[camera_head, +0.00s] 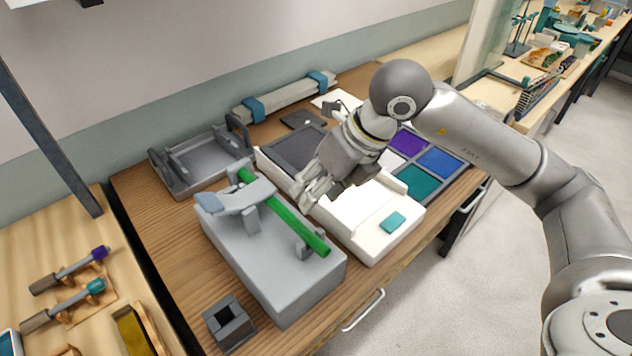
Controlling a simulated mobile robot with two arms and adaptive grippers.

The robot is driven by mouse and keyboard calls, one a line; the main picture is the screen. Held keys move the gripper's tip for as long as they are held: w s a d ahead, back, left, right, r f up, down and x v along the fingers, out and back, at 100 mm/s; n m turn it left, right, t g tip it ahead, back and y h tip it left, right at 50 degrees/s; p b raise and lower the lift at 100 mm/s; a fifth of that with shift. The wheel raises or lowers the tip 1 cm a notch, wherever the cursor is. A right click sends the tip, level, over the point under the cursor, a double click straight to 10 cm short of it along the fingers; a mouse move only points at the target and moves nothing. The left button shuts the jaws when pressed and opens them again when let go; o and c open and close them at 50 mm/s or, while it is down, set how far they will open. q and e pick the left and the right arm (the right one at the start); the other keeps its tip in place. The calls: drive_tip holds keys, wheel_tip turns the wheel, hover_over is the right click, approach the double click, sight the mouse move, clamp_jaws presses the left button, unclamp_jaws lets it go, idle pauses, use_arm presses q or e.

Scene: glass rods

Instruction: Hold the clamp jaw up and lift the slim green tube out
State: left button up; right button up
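The slim green tube (290,217) lies at a slant along the top of a grey block fixture (265,268). Its near end rests at a small grey support (306,241); its far end sticks out beyond the clamp. The clamp jaw (240,198), a pale grey lever with a blue tip, reaches across near the tube's far part. Whether it touches the tube is unclear. My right gripper (316,190) points down and left, just right of the tube, over the white device. Its fingers are seen from the side, so their opening is unclear. My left gripper is not in view.
A white device (385,225) with a teal pad stands right of the fixture. A grey tray (205,165) lies behind left, and a small square holder (229,323) stands in front. Coloured panels (437,162) lie at the right. Some wooden tabletop at left is bare.

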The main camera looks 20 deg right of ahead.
sight(294, 217)
drive_tip(key=p+x, duration=0.1)
drive_tip(key=x, duration=0.8)
drive_tip(key=shift+a+f+p, duration=0.1)
drive_tip(key=shift+f+p, duration=0.25)
drive_tip(key=shift+p, duration=0.05)
